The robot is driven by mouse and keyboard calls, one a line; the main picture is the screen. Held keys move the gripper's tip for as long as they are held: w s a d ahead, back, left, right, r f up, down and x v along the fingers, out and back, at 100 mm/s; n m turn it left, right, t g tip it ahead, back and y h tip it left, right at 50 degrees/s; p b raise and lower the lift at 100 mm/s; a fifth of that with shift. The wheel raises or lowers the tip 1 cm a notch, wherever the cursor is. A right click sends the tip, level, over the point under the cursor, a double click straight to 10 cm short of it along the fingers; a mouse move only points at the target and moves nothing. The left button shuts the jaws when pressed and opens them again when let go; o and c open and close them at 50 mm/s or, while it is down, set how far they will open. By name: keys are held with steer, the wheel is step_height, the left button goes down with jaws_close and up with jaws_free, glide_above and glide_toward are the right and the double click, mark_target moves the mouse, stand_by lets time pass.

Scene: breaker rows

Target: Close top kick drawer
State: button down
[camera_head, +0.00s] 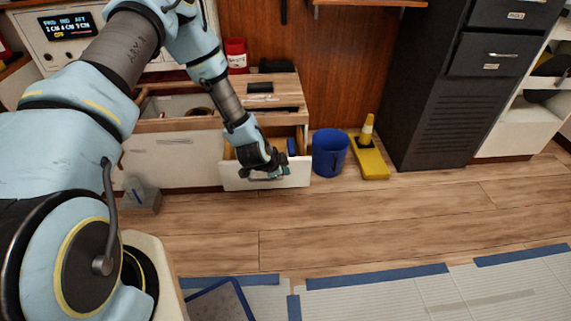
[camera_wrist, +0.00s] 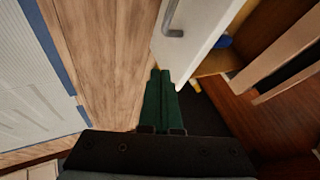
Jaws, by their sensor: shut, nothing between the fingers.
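The drawer with a white front (camera_head: 298,177) stands pulled out of the low wooden-topped cabinet in the head view. Its front and grey handle (camera_wrist: 173,32) show at the top of the wrist view, with the drawer's wooden inside to the right. A blue thing (camera_head: 291,147) lies in the drawer. My gripper (camera_head: 268,176) is at the drawer front, partly covering it. Its green fingers (camera_wrist: 160,75) are together and empty, with the tips close to one end of the front. I cannot tell whether they touch it.
A blue bucket (camera_head: 330,153) and a yellow wet-floor cone base (camera_head: 371,161) stand on the floor right of the drawer. A dark cabinet (camera_head: 440,95) stands farther right. A small grey box (camera_head: 141,197) sits at the left. The wooden floor (camera_head: 400,215) in front is clear.

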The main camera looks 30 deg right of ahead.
mark_target(292, 167)
steer(key=shift+w+d+f, duration=0.4)
steer(key=shift+w+d, duration=0.15)
steer(key=shift+w, duration=0.15)
steer(key=shift+w+d+f, duration=0.35)
steer(key=shift+w+d, duration=0.2)
steer(key=shift+w, duration=0.15)
steer(key=shift+w+d+f, duration=0.4)
steer(key=shift+w+d, duration=0.15)
steer(key=shift+w, duration=0.15)
